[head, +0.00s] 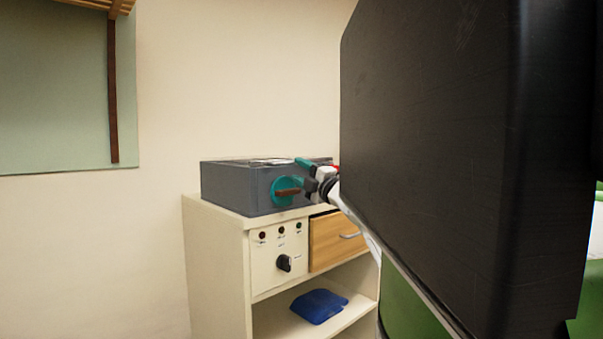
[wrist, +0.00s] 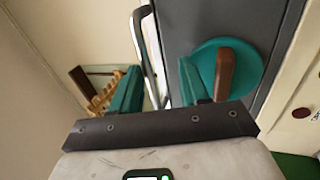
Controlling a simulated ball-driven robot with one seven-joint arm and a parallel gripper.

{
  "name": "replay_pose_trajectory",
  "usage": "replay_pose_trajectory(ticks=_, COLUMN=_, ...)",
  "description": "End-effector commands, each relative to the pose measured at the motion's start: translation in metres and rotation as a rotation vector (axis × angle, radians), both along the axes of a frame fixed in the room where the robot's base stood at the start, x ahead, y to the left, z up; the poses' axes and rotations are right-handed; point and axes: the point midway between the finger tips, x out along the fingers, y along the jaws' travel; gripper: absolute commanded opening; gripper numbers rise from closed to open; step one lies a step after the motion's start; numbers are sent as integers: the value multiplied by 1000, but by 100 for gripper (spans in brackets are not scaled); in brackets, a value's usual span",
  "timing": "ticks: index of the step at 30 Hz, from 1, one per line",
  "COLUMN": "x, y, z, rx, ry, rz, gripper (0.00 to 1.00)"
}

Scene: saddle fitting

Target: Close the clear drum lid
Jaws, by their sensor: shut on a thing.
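The drum unit is a dark grey box (head: 235,190) on a cream cabinet, with a teal disc and brown handle (head: 287,192) on its front. Pale traces show on its top; the clear lid itself is hard to make out. My gripper (head: 308,174) is at the box's top right front. In the wrist view my gripper (wrist: 160,58) has its teal fingers either side of a bright metal bar (wrist: 150,60), which looks like the lid's handle, and is shut on it. The grey box (wrist: 210,20) and teal disc (wrist: 207,62) lie right of the bar. The contact is partly hidden.
The cream cabinet (head: 215,245) has a knob panel (head: 278,258), a wooden drawer (head: 335,240) slightly open, and a blue item (head: 318,306) on its shelf. A large black panel (head: 440,160) blocks the right. A green board (head: 55,100) hangs at left.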

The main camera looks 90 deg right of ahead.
Motion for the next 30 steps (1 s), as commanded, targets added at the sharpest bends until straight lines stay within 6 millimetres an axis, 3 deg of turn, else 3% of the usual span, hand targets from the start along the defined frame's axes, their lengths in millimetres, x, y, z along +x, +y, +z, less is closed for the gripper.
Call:
replay_pose_trajectory(ticks=14, x=-2, y=4, z=-3, rx=4, ry=2, rz=3, gripper=38)
replay_pose_trajectory(ticks=30, x=-58, y=67, z=-27, rx=1, ry=-3, rz=-1, gripper=38)
